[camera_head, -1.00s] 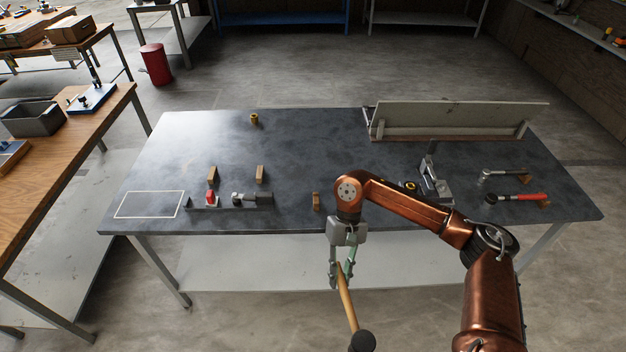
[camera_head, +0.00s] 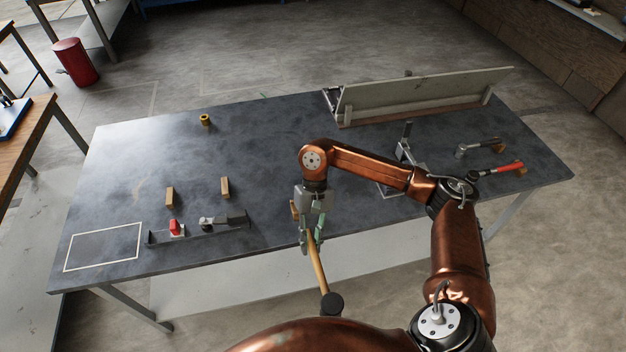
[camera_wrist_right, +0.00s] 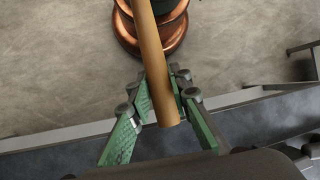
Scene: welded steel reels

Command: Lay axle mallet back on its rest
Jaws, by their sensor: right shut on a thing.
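The axle mallet has a wooden handle (camera_head: 318,264) and a dark round head (camera_head: 332,304). My right gripper (camera_head: 311,243) is shut on the handle near its end; the head hangs out toward the near side, lower in the picture. In the right wrist view the handle (camera_wrist_right: 155,65) passes between the green finger pads of the gripper (camera_wrist_right: 163,105), and its plain end shows. The head is outside that view. A small wooden block (camera_head: 294,209) on the table is partly hidden behind the gripper. I cannot tell which blocks form the mallet's rest. My left gripper is not in view.
Two wooden blocks (camera_head: 224,187) stand upright behind a dark metal fixture (camera_head: 200,229) with a red part. A white-outlined area (camera_head: 103,246) is at the left. A hammer (camera_head: 478,146) and a red-handled tool (camera_head: 497,171) lie at the right. A tilted panel (camera_head: 425,95) stands behind.

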